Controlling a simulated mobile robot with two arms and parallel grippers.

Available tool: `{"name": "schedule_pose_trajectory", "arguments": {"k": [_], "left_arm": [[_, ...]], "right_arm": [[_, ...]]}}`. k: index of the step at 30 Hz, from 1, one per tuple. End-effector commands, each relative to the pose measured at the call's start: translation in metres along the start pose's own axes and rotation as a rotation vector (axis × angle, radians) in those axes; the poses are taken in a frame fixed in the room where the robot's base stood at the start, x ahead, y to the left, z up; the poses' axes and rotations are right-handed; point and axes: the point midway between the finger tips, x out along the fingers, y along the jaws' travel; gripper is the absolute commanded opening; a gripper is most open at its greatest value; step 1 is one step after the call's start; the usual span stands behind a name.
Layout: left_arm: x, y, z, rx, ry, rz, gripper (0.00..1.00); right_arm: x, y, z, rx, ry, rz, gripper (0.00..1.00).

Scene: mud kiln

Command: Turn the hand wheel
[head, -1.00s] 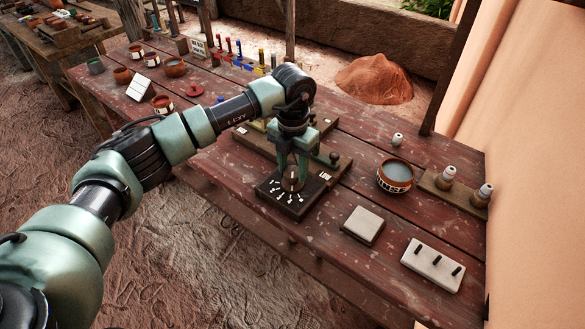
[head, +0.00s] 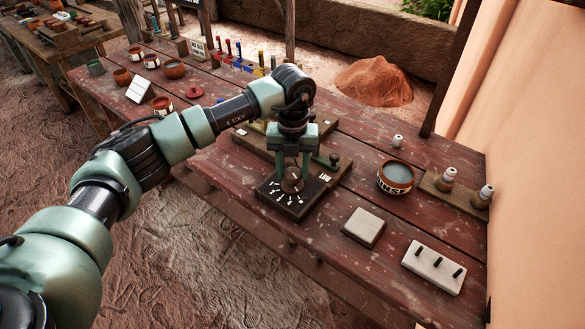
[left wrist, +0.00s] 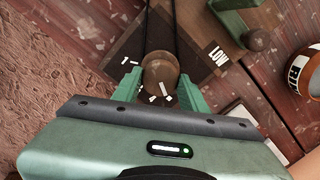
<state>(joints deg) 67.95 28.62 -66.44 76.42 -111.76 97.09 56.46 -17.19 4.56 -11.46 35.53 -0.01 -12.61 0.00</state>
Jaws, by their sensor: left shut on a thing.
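My right gripper is not in view.
A bowl of grey liquid (head: 395,177), a pale square block (head: 364,227) and a pale block with black pegs (head: 434,267) stand to the right. A board with a dark-knobbed lever (head: 333,159) lies just behind the dial. The table front is clear.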

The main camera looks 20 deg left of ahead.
Motion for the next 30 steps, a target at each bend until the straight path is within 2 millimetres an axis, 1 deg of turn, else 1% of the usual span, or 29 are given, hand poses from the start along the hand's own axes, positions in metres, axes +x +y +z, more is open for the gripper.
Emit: {"name": "schedule_pose_trajectory", "arguments": {"k": [1,9,10,11,12,20,23,26,30], "left_arm": [[-0.003,0.0,0.002,-0.004,-0.007,-0.002,0.02],[-0.003,0.0,0.003,-0.003,-0.008,-0.002,0.02],[-0.003,0.0,0.003,-0.003,-0.008,-0.002,0.45],[-0.003,0.0,0.003,-0.003,-0.008,-0.002,0.54],[-0.003,0.0,0.002,-0.003,-0.007,-0.002,0.64],[-0.001,0.0,0.001,-0.001,-0.003,-0.001,0.64],[-0.004,0.0,0.001,-0.001,-0.004,-0.001,0.64],[-0.014,0.0,0.002,0.0,-0.006,-0.002,0.64],[-0.038,0.0,0.002,-0.001,-0.008,-0.003,0.64]], "right_arm": [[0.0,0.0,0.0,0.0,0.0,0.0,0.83],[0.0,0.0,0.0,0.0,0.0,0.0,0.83],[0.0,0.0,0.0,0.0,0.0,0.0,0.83],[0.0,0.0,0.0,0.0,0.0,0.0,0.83],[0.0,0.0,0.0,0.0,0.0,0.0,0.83],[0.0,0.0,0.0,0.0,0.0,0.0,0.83],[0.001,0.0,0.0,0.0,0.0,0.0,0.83],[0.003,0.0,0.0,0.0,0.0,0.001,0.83],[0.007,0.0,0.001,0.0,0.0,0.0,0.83]]}}
